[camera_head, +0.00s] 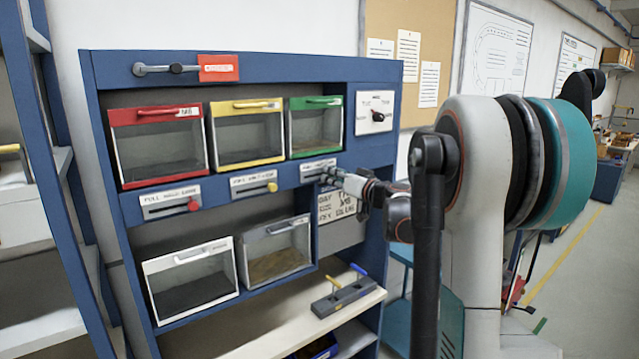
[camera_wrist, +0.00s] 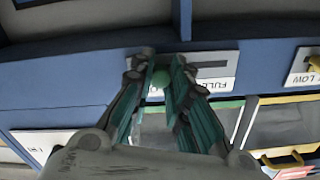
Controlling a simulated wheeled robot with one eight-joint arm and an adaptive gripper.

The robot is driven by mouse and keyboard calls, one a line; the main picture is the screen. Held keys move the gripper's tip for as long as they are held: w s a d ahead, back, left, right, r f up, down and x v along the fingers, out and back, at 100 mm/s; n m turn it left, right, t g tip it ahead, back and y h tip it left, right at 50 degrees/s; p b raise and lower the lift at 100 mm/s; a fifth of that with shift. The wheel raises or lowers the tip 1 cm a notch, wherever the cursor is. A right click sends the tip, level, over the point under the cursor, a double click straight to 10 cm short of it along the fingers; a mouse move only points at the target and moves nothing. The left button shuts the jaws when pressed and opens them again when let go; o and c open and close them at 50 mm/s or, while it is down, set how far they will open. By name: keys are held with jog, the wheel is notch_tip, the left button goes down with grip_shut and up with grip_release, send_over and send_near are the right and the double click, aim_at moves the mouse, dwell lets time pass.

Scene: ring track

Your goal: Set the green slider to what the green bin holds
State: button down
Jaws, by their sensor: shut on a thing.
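The green bin (camera_head: 316,127) has a green rim and clear front in the cabinet's upper row. Its contents look dim, and I cannot tell the fill level. My gripper (camera_head: 334,174) is at the green slider's plate (camera_head: 318,165) below this bin and hides its knob in the head view. In the wrist view, my gripper (camera_wrist: 160,82) has its fingers closed around the green slider's round green knob (camera_wrist: 161,79). The slot (camera_wrist: 211,66) shows to the right of the knob there, above a partly hidden label beginning "FULL".
The red bin (camera_head: 157,146) and yellow bin (camera_head: 247,134) stand left of the green one. Their sliders' red knob (camera_head: 193,205) and yellow knob (camera_head: 272,187) sit toward the right. A dial panel (camera_head: 376,113) is right of the bins. A lever block (camera_head: 343,299) lies on the shelf below.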

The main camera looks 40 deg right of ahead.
jog(key=shift+d, duration=0.75)
jog(key=c, duration=1.6)
grip_release()
jog(key=shift+c, duration=0.2)
jog(key=shift+o, duration=0.8)
jog(key=shift+d, duration=0.25)
jog(key=shift+a, duration=0.1)
jog(key=shift+s, duration=0.1)
